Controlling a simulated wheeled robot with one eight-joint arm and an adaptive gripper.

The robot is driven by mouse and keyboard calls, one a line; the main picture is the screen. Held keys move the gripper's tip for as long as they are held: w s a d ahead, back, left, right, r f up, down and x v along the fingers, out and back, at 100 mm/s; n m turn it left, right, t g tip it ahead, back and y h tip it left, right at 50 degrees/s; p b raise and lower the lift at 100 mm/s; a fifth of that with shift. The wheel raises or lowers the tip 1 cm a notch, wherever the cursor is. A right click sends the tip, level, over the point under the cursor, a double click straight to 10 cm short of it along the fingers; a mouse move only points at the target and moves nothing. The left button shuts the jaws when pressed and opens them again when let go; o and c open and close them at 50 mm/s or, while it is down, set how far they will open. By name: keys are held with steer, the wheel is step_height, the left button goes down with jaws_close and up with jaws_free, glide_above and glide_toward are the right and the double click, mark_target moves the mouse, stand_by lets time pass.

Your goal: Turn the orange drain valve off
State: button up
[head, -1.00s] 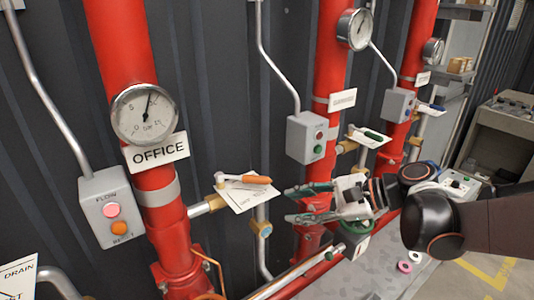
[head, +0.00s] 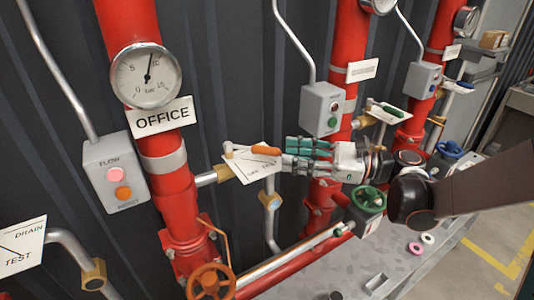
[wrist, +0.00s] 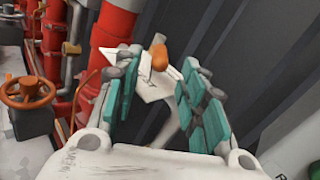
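The orange-handled drain valve lever (head: 265,150) sits on a brass fitting on the side of the OFFICE pipe, over a white label plate (head: 256,171). The lever lies roughly level, its orange end pointing right towards my gripper. My gripper (head: 286,152) is open, its green-padded fingers just right of the orange end. In the wrist view the orange handle (wrist: 159,56) shows between and just beyond the two spread fingertips (wrist: 160,62). Whether a finger touches it I cannot tell. The label's wording is partly hidden or too small to read fully.
An orange handwheel (head: 211,281) stands low on the OFFICE pipe. A grey switch box (head: 116,172) is at left. A green handwheel (head: 368,198) sits below my wrist. More red pipes stand to the right, with a dark corrugated wall behind.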

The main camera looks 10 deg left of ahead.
mark_target(253, 149)
steer(key=a, duration=0.4)
steer(key=w+a+b, duration=0.1)
steer(key=a, duration=0.2)
steer(key=shift+c, duration=0.6)
jaws_close()
